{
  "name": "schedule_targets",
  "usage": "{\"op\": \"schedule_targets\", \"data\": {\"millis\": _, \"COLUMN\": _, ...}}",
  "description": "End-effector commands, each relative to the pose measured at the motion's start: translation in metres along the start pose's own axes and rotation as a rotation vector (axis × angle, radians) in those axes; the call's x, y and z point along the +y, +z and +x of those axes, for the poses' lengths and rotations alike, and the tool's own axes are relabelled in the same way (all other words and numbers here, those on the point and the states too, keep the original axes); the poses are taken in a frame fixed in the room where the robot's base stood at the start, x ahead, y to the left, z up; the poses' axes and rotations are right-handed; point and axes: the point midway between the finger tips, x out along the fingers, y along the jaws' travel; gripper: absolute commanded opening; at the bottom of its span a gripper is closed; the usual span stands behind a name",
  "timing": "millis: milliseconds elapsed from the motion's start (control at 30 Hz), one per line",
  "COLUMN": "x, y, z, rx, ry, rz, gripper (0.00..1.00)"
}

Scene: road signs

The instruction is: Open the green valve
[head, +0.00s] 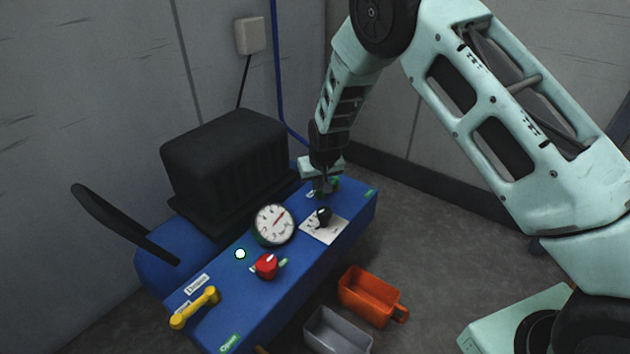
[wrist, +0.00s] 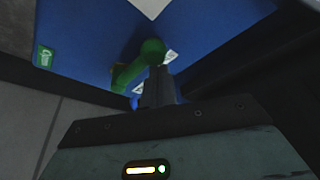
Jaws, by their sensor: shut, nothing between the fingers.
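The green valve (wrist: 139,65) is a small green handle on the blue panel, in the upper middle of the wrist view. In the head view only a bit of green (head: 336,184) shows beside my gripper, at the far right end of the blue panel (head: 318,255). My gripper (head: 322,188) points down over that end. In the wrist view its fingers (wrist: 158,80) are shut with nothing between them, with their tips close beside the valve. I cannot tell whether they touch it. A green label (wrist: 45,56) sits at the panel's corner.
On the panel are a round gauge (head: 273,224), a black knob (head: 323,215) on a white plate, a red knob (head: 266,266) and a yellow handle (head: 194,307). Orange (head: 370,297) and grey (head: 338,332) bins lie on the floor in front. A black ribbed block (head: 228,160) stands behind.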

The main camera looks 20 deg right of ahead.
Motion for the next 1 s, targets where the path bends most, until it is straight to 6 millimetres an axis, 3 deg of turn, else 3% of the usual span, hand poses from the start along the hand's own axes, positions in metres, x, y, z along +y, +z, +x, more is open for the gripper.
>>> {"op": "schedule_targets", "data": {"millis": 1000, "x": 0.0020, "y": 0.0030, "z": -0.0029, "rx": -0.001, "ry": -0.045, "rz": -0.116, "gripper": 0.00}}
